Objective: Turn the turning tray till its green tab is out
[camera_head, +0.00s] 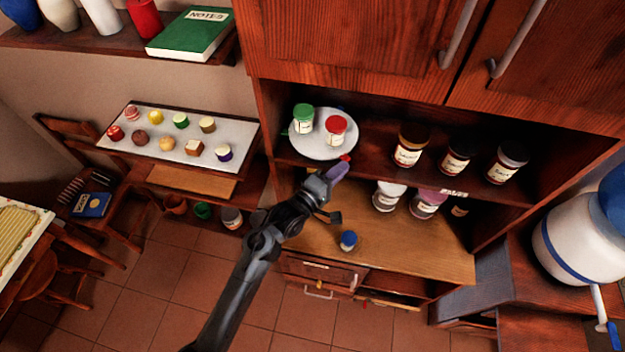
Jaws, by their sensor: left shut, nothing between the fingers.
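The turning tray (313,149) is a round white disc on the cabinet shelf. A green-lidded jar (303,120) stands on its left part and a red-lidded jar (336,129) on its right part. A small red tab (346,158) shows at the tray's front rim. My right gripper is not in view.
Dark-lidded jars (409,147) stand right of the tray on the same shelf. More jars (388,196) are on the counter below, with a blue-capped item (348,240) near its front edge. Cabinet doors (360,50) hang above the shelf. A white board of cakes (170,155) is at left.

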